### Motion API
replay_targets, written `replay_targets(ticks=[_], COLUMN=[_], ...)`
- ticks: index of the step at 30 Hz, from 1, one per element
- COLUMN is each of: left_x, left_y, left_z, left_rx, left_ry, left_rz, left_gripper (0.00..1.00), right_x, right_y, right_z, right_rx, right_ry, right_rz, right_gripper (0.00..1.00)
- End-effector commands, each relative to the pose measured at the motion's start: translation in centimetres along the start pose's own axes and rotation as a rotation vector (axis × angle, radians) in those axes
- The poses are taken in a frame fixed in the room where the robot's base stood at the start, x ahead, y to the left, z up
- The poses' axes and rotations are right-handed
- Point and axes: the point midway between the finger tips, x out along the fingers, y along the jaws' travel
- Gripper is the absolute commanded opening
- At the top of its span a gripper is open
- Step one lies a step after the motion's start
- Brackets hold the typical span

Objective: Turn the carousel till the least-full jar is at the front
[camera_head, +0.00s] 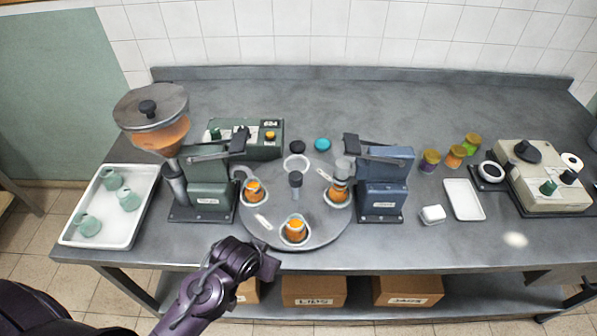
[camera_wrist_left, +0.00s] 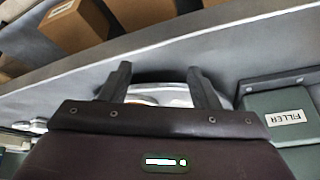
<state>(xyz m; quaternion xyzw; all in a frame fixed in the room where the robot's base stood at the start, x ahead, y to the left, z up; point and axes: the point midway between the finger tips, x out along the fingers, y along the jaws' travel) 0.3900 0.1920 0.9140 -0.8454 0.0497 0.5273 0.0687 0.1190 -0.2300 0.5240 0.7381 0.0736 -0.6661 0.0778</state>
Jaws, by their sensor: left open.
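The round grey carousel (camera_head: 325,225) lies flat on the bench with a dark central knob (camera_head: 295,180). Jars with orange contents stand in its holders: a front jar (camera_head: 295,230), a left jar (camera_head: 254,190) and a right jar (camera_head: 338,191). The back holder (camera_head: 296,163) looks empty. I cannot tell the jars' fill levels clearly. My left gripper (camera_head: 270,268) is just in front of the carousel's front edge, apart from the front jar. In the left wrist view its fingers (camera_wrist_left: 158,78) are spread, with a pale rounded thing beyond them. My right gripper is not in view.
A green filler machine (camera_head: 208,190) with a hopper flanks the carousel on the left, a blue machine (camera_head: 385,185) on the right. A white tray (camera_head: 80,228) with green pieces stands far left. Boxes (camera_head: 313,290) sit on the shelf below. Bench right of the blue machine is partly clear.

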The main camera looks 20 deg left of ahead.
Motion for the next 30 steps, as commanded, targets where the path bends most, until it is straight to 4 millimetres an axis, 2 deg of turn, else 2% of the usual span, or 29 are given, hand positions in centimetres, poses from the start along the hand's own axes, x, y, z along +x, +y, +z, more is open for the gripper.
replay_targets(ticks=[1,10,12,19,24,30], left_x=[-0.5,-4.5,-3.3,-1.8,-1.5,-0.2], left_y=[-0.3,-0.5,-0.9,-2.5,-3.3,-3.1], left_z=[-1.5,-10.5,-11.5,-15.8,-17.0,-18.5], left_rx=[0.007,0.018,0.022,0.048,0.056,0.052], left_ry=[0.048,0.382,0.439,0.652,0.721,0.729], left_rz=[-0.008,0.011,0.023,0.103,0.148,0.155], left_gripper=[0.56,0.56,0.56,0.56,0.56,0.56], right_x=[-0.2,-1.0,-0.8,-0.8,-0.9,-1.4], right_y=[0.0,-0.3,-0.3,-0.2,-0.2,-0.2], right_z=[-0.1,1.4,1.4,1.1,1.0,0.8], right_rx=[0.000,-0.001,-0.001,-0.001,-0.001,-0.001], right_ry=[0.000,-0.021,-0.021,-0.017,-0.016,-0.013], right_rz=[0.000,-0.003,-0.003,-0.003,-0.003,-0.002], right_gripper=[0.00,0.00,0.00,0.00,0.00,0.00])
